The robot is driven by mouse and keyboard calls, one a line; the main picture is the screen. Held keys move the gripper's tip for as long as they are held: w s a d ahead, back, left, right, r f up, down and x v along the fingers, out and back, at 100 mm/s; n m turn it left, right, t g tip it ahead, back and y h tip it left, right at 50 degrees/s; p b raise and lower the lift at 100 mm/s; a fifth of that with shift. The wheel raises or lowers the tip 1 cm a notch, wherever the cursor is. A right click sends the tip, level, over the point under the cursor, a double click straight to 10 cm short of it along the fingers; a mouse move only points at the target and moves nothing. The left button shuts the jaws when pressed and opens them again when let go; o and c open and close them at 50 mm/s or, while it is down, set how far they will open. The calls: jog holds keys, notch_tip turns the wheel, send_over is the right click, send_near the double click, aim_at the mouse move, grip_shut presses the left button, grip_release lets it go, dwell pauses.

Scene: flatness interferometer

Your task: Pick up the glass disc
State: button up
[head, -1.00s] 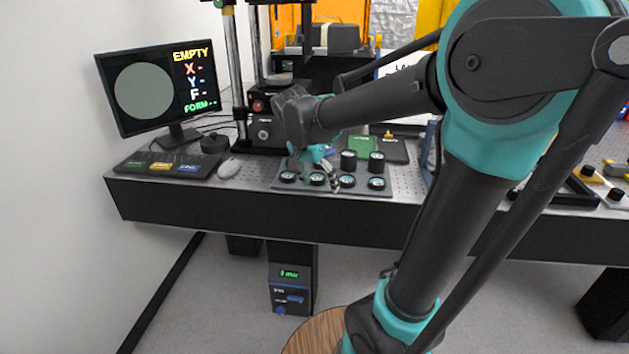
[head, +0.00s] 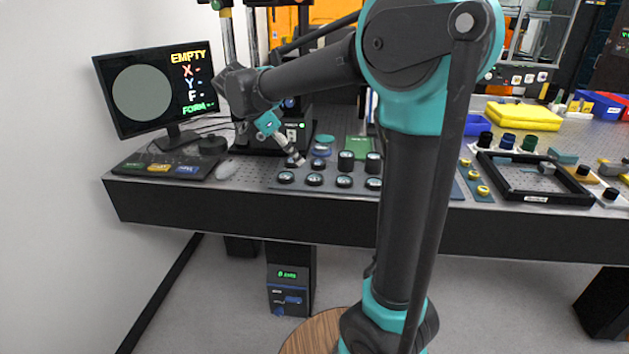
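Several round black holders with pale round tops stand in rows on a grey plate (head: 329,189) on the optical table; one front holder (head: 315,179) is clear to see. I cannot tell which of these round pieces is the glass disc. My gripper (head: 299,160) points down and to the right, at the back left holders of the plate. Its fingertips are small and overlap the holders in this view, so contact and opening cannot be made out. No held object is visible.
An instrument stand (head: 296,130) rises behind the plate. A black frame (head: 535,180) and yellow case (head: 523,116) are at right. My arm hides the table's middle.

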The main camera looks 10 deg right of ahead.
send_near(315, 177)
jog(key=x, duration=0.3)
jog(key=shift+s+a+f, duration=0.1)
jog(key=shift+s+f, duration=0.15)
jog(key=x, duration=0.5)
jog(key=shift+w+r, duration=0.15)
jog(key=shift+w, duration=0.15)
jog(key=c, duration=1.3)
jog(key=shift+r, duration=0.1)
